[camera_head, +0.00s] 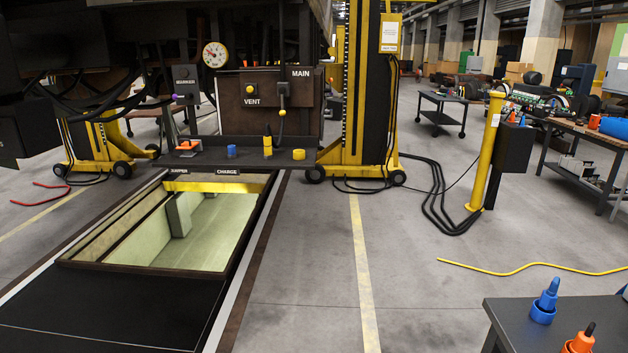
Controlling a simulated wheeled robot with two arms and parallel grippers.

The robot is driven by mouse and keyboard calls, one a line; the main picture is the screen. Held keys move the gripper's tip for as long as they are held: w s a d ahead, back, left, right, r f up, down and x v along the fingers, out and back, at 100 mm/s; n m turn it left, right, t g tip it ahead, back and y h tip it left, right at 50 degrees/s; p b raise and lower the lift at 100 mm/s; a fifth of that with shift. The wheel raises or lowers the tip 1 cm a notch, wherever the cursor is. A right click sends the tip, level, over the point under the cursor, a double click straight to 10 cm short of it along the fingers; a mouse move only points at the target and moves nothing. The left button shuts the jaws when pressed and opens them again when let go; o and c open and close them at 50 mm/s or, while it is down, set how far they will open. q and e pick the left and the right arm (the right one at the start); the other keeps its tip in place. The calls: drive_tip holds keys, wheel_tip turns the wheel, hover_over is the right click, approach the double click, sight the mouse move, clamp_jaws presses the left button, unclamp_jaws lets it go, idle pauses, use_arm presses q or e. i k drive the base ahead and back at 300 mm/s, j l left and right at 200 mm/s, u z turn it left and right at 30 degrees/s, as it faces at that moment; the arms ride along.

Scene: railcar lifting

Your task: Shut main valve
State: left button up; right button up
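The main valve (283,91) is on a dark panel (265,118) under the railcar, below a white "MAIN" label (301,73). It has a small grey body, and a short lever with a yellow grip (282,112) hangs down from it. To its left is the vent control (250,89), a yellow knob above the word "VENT". A round gauge (215,55) with a white face is up and left of the panel. Neither of my grippers shows in the head view.
A dark shelf (215,160) below the panel holds blue, yellow and orange pieces. An open floor pit (200,230) lies in front. A yellow lifting jack (362,100) stands right of the panel. A table (540,335) with blue and orange items is at bottom right. Black cables (437,200) cross the floor.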

sight(282, 103)
drive_tip(key=i+l+u, duration=0.15)
drive_tip(key=i, duration=0.3)
drive_tip(key=i+l+u, duration=0.15)
drive_tip(key=i+l, duration=0.2)
drive_tip(key=i+l+u, duration=0.1)
drive_tip(key=i+l, duration=0.2)
drive_tip(key=i, duration=0.25)
drive_tip(key=i+j+u, duration=0.15)
drive_tip(key=i+j, duration=0.1)
drive_tip(key=i, duration=0.1)
